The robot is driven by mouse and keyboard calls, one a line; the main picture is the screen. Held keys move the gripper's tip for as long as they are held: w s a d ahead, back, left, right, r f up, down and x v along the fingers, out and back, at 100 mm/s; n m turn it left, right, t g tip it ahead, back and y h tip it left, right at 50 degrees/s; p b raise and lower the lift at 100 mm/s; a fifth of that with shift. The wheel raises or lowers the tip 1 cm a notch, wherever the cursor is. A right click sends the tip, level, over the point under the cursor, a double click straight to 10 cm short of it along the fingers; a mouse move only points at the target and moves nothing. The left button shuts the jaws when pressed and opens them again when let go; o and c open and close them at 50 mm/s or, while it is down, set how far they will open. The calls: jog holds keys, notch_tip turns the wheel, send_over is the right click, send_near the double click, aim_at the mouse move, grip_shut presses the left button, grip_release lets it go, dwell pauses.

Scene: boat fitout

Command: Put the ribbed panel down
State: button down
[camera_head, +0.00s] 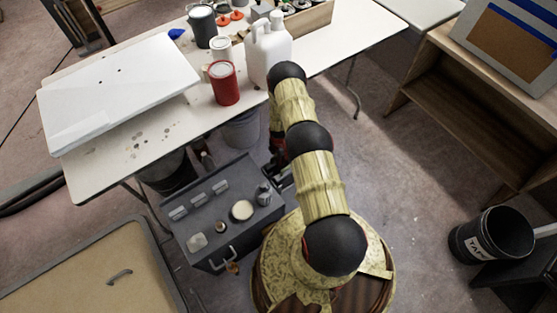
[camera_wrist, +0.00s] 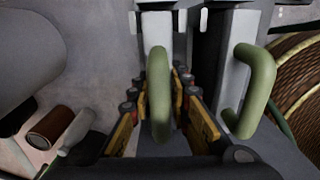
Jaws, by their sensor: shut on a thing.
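In the wrist view my gripper (camera_wrist: 163,125) is shut on a green handle (camera_wrist: 159,90), with one yellow-padded finger on each side of it. The handle stands in front of a pale grey upright piece (camera_wrist: 157,32), which I take to be the ribbed panel; its ribs cannot be made out. A second, similar green handle (camera_wrist: 257,85) is on another pale piece (camera_wrist: 235,50) just to the right, outside the fingers. In the head view my gripper is mostly hidden behind my arm, beside a dark grey cabinet (camera_head: 222,255). I cannot make out the held panel there.
The cabinet top carries a round pale lid, a small bottle and other small items. A white table (camera_head: 130,155) behind holds a white slab (camera_head: 115,92), a red can (camera_head: 223,84) and a white jug (camera_head: 268,52). A black bucket (camera_head: 488,240) stands at right; open floor (camera_head: 410,190) lies between.

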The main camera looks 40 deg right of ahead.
jog(key=c, duration=1.7)
grip_release()
jog(key=shift+o, duration=0.2)
jog(key=shift+r, duration=0.1)
notch_tip(320, 180, up, 12)
jog(key=p, duration=0.4)
jog(key=shift+p, duration=0.35)
